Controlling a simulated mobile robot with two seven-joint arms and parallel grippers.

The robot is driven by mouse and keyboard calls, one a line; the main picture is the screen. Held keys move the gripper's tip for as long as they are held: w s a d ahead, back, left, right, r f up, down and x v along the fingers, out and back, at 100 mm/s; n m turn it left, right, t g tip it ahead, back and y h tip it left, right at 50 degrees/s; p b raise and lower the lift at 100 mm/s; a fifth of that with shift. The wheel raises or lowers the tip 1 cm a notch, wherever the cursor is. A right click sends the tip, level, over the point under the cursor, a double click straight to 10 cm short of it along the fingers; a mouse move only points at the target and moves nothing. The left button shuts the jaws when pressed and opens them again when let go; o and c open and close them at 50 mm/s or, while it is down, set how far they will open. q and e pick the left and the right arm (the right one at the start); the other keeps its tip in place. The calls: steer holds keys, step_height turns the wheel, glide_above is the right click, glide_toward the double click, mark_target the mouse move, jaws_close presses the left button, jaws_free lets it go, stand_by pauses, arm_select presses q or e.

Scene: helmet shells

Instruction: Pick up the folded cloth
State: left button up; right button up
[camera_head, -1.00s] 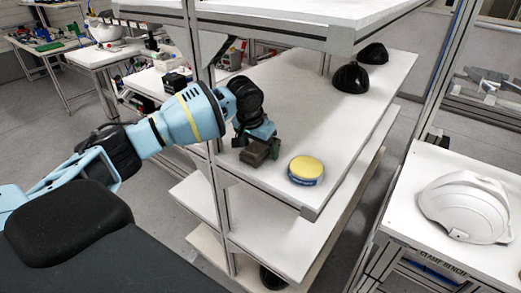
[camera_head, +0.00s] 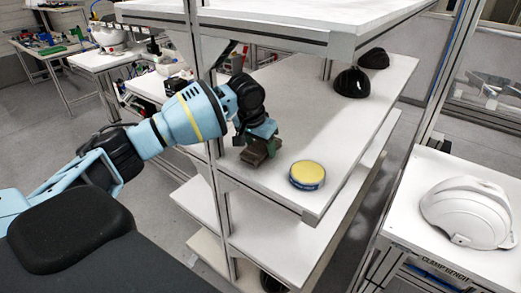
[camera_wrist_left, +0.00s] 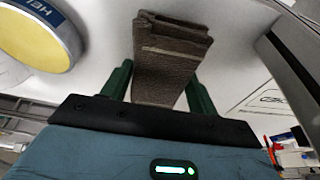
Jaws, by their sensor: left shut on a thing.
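The folded cloth (camera_head: 256,152) is a small brown-grey folded bundle at the front left of the middle shelf. In the left wrist view the cloth (camera_wrist_left: 168,62) extends out from between the green fingers. My left gripper (camera_head: 264,142) is shut on it, with one finger on each side (camera_wrist_left: 158,88). I cannot tell whether the cloth touches the shelf or hangs just above it. My right gripper is not in view.
A round tin with a yellow top (camera_head: 307,175) stands close to the right of the cloth on the shelf (camera_head: 300,120). Black helmet shells (camera_head: 351,82) sit farther back. A shelf post (camera_head: 215,180) is near my left arm. A white helmet (camera_head: 470,212) rests on the bench at right.

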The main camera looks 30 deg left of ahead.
arm_select(q)
steer(key=shift+v, duration=1.1)
steer(key=s+d+r, duration=0.1)
steer(key=s+d, duration=0.2)
steer(key=s, duration=1.2)
steer(key=shift+d, duration=0.2)
steer(key=shift+r, duration=0.15)
steer(key=o, duration=0.3)
steer(key=shift+c, duration=1)
